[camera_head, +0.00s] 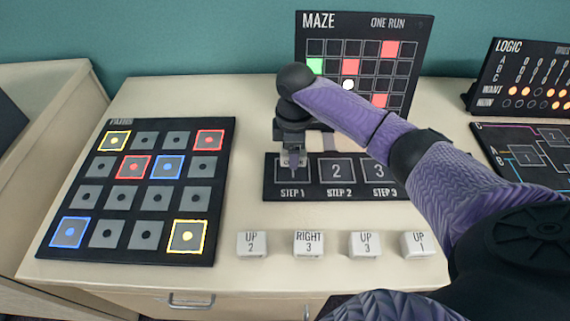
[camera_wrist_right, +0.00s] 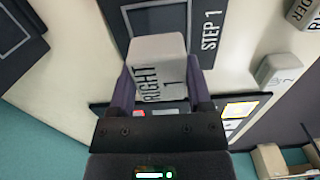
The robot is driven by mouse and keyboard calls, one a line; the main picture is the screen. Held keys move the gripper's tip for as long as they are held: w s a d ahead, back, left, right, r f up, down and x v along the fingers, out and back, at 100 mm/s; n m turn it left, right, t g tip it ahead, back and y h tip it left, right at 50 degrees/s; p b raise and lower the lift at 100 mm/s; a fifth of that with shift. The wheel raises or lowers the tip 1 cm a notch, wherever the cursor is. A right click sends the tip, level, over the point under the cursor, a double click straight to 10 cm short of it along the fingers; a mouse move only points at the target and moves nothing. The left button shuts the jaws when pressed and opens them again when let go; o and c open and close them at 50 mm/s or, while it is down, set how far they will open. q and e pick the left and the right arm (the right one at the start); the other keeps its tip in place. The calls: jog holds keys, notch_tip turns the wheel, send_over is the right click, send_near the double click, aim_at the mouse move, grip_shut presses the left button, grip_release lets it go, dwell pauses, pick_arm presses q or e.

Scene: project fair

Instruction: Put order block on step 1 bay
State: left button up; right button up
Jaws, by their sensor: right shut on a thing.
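My right gripper (camera_head: 293,163) is shut on a white order block (camera_wrist_right: 158,68) marked RIGHT 1. In the head view the gripper points down over the step 1 bay (camera_head: 273,178), and the block is mostly hidden by it. In the right wrist view the block sits between the fingers, beside the STEP 1 label and partly in front of the outlined step 1 bay (camera_wrist_right: 165,20). I cannot tell whether the block touches the bay. My left gripper is not in view.
The step 2 bay (camera_head: 336,171) and step 3 bay (camera_head: 377,170) look empty. Blocks UP 2 (camera_head: 251,244), RIGHT 3 (camera_head: 308,244), UP 3 (camera_head: 364,244) and UP 1 (camera_head: 414,245) stand in front. A maze board (camera_head: 328,47) stands behind; a tile board (camera_head: 130,225) lies left.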

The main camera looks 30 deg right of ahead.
aim_at(293, 171)
notch_tip(293, 171, down, 4)
jog(key=shift+b, duration=0.65)
jog(key=shift+r, duration=0.1)
jog(key=o, duration=1)
jog(key=shift+o, duration=1.4)
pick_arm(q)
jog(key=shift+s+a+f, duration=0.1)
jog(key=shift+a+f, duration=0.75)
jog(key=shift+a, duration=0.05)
